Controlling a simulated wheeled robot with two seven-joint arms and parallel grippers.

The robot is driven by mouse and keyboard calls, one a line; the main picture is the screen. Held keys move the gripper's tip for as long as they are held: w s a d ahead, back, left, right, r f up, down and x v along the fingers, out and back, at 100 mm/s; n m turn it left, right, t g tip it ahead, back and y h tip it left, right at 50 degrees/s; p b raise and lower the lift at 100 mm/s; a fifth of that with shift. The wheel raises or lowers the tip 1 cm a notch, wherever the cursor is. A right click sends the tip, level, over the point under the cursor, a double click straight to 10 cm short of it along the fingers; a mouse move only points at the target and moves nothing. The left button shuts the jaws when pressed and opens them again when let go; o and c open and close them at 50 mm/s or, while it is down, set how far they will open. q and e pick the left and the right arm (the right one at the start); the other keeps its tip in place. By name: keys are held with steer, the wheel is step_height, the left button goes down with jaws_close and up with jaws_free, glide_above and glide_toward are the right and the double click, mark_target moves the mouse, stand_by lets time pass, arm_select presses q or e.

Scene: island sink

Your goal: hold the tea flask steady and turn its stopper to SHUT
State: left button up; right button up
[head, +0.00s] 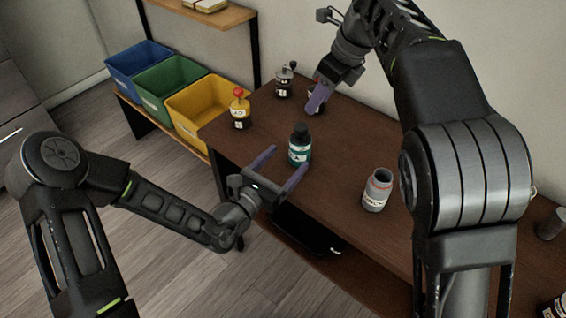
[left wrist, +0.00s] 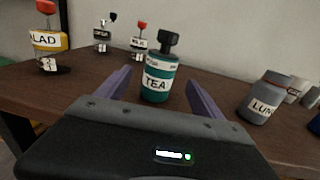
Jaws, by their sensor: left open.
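The tea flask (head: 299,150) is a teal bottle with a white label, upright on the brown counter. Its black stopper (head: 300,132) is on top. In the left wrist view the flask (left wrist: 158,84) reads TEA, and the stopper (left wrist: 169,42) has a block-like knob. My left gripper (head: 284,163) is open, its purple fingers pointing at the flask from the front, one to each side and not closed on it. My right gripper (head: 318,98) is at the back of the counter, beside a red-topped jar; its jaw opening cannot be made out.
A yellow red-topped bottle (head: 240,110) stands left of the flask and a dark-topped jar (head: 284,82) behind. A grey canister (head: 376,190) stands to the right. Blue, green and yellow bins (head: 205,105) sit at the left. The counter around the flask is clear.

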mark_target(294, 152)
arm_select(q)
steer(key=x, duration=0.7)
steer(key=shift+w, duration=0.15)
steer(key=shift+c, duration=0.3)
steer(key=c, duration=1.5)
stand_by(0.6)
